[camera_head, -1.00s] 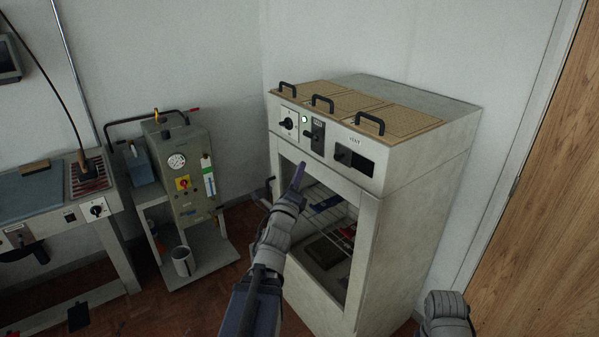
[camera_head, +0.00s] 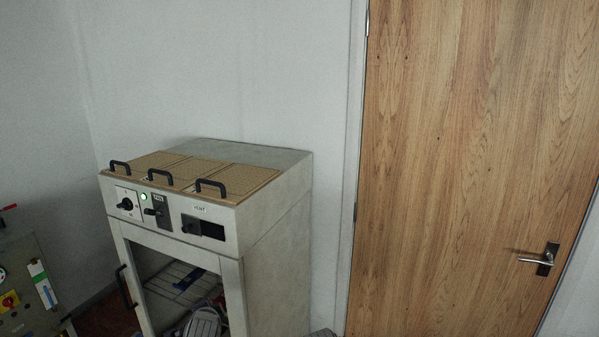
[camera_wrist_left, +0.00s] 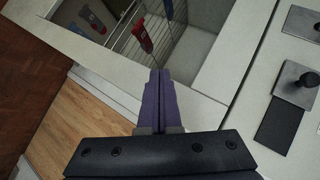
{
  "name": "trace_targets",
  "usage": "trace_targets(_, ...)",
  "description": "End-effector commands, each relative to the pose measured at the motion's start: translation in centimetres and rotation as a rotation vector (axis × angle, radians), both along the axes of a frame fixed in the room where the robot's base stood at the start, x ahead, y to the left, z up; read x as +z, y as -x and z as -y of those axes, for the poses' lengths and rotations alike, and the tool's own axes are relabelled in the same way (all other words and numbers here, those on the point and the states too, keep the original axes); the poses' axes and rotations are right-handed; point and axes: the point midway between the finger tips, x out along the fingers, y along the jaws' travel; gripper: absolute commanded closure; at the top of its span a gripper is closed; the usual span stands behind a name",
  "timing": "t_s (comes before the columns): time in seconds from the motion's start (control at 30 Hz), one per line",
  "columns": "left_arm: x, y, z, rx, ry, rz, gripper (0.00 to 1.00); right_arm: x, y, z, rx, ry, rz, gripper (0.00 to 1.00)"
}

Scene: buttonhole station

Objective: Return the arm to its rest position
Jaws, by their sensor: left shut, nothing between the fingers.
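In the left wrist view my left gripper (camera_wrist_left: 160,78) has its purple fingers pressed together, with nothing between them. Its tips lie over the front frame of the pale cabinet (camera_wrist_left: 205,20), near the opening. In the head view the same cabinet (camera_head: 278,240) stands left of the door. A grey part of my left arm shows low in front of the cabinet opening; the fingers cannot be made out there. Only a small grey piece of my other arm shows at the bottom edge, and its gripper is out of view.
The cabinet opening shows a wire rack (camera_head: 178,278). Red and blue items (camera_wrist_left: 138,32) are inside. Black handles (camera_head: 211,187) stand on the top lids, and a black knob (camera_wrist_left: 303,86) is on the front. A wooden door (camera_head: 460,150) is at right, a grey machine (camera_head: 28,290) at left.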

Motion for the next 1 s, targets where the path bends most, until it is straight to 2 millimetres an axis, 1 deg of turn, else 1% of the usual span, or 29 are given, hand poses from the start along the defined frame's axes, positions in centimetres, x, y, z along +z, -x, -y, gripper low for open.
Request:
trace_targets(0.03,-2.0,1.1,2.7,0.031,0.098,-0.086,1.00,0.0,0.0,0.0,0.000,0.000,0.000,0.50)
trace_targets(0.07,-3.1,2.0,4.1,0.058,0.155,-0.141,1.00,0.0,0.0,0.0,0.000,0.000,0.000,0.50)
trace_targets(0.1,-4.6,3.3,5.9,0.100,0.225,-0.215,1.00,0.0,0.0,0.0,0.000,0.000,0.000,0.50)
trace_targets(0.17,-6.5,5.6,8.6,0.167,0.315,-0.328,1.00,0.0,0.0,0.0,0.000,0.000,0.000,0.50)
trace_targets(0.2,-7.6,7.3,10.3,0.218,0.364,-0.402,1.00,0.0,0.0,0.0,0.000,0.000,0.000,0.50)
trace_targets(0.27,-8.8,9.9,12.5,0.294,0.421,-0.507,1.00,0.0,0.0,0.0,0.000,0.000,0.000,0.50)
trace_targets(0.3,-9.4,11.7,13.8,0.344,0.445,-0.571,1.00,0.0,0.0,0.0,0.000,0.000,0.000,0.50)
trace_targets(0.4,-10.4,15.6,16.2,0.460,0.480,-0.705,1.00,0.0,0.0,0.0,0.000,0.000,0.000,0.50)
trace_targets(0.5,-10.7,18.5,17.7,0.551,0.485,-0.794,1.00,0.0,0.0,0.0,0.000,0.000,0.000,0.50)
trace_targets(0.63,-10.7,20.6,18.6,0.618,0.480,-0.854,1.00,0.0,0.0,0.0,0.000,0.000,0.000,0.50)
trace_targets(0.73,-10.7,21.1,18.8,0.637,0.478,-0.868,1.00,0.0,0.0,0.0,0.000,0.000,0.000,0.50)
trace_targets(1.0,-10.7,21.1,18.7,0.637,0.478,-0.867,1.00,0.0,0.0,0.0,0.000,0.000,0.000,0.50)
